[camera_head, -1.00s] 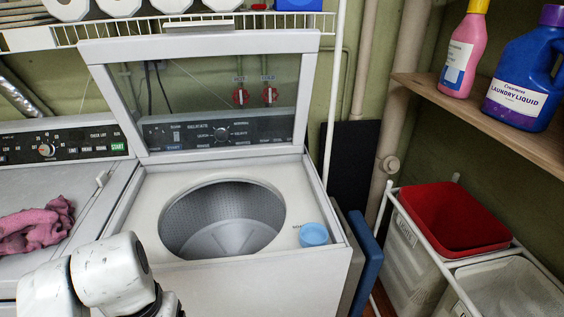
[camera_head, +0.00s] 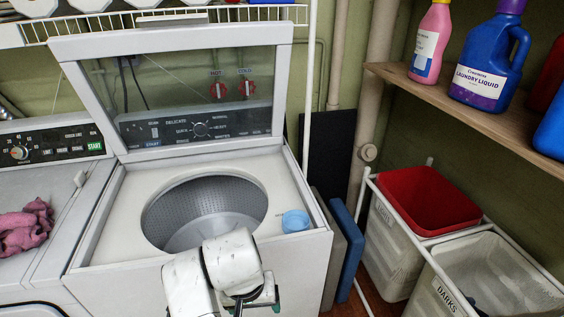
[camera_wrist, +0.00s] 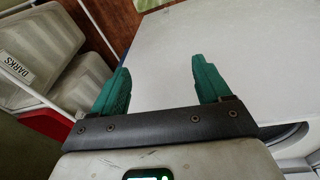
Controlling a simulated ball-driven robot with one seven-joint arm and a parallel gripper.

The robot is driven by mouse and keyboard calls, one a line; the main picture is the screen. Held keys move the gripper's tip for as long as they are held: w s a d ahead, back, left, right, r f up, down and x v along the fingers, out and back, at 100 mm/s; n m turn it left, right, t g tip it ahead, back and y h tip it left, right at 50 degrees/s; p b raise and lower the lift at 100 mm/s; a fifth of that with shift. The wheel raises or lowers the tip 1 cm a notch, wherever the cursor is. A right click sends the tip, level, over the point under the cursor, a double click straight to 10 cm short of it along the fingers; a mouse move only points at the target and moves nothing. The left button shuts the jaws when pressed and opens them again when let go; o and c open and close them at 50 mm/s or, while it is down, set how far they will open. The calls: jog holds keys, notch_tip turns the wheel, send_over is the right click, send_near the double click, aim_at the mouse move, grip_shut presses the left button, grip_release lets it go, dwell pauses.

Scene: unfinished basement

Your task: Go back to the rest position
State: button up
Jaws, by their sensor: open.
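My gripper (camera_wrist: 163,82) shows in the wrist view with two green fingers spread wide apart and nothing between them. A plain white panel fills the space ahead of and between the fingers. In the head view my white arm is in front of the washer (camera_head: 106,225), at the bottom middle, and overlaps the near rim of its tub. Only a small dark and green part of the gripper shows there, by the washer's front. The washer's lid (camera_head: 67,60) stands open and the tub (camera_head: 205,200) looks empty.
Left is a second machine (camera_head: 60,190) with a pink cloth (camera_head: 25,228). Right are a red bin (camera_head: 428,200) and a "DARKS" hamper (camera_head: 500,270) in a white frame, below a wooden shelf (camera_head: 490,120) with a pink bottle (camera_head: 431,42) and blue laundry liquid (camera_head: 490,60).

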jog(key=s+d+f+m+h, duration=0.1)
jog(key=s+d+f, duration=0.15)
jog(key=d, duration=1.05)
jog(key=s+d+f, duration=0.2)
jog(key=d+f, duration=0.2)
jog(key=d, duration=0.9)
jog(key=s+d+f, duration=0.1)
jog(key=s+d, duration=0.2)
jog(key=s, duration=0.7)
jog(key=s+d+f+y, duration=0.1)
jog(key=s+d, duration=0.3)
jog(key=s, duration=0.7)
jog(key=shift+f+m+g+y, duration=0.3)
jog(key=shift+f, duration=0.4)
jog(key=shift+s, duration=0.1)
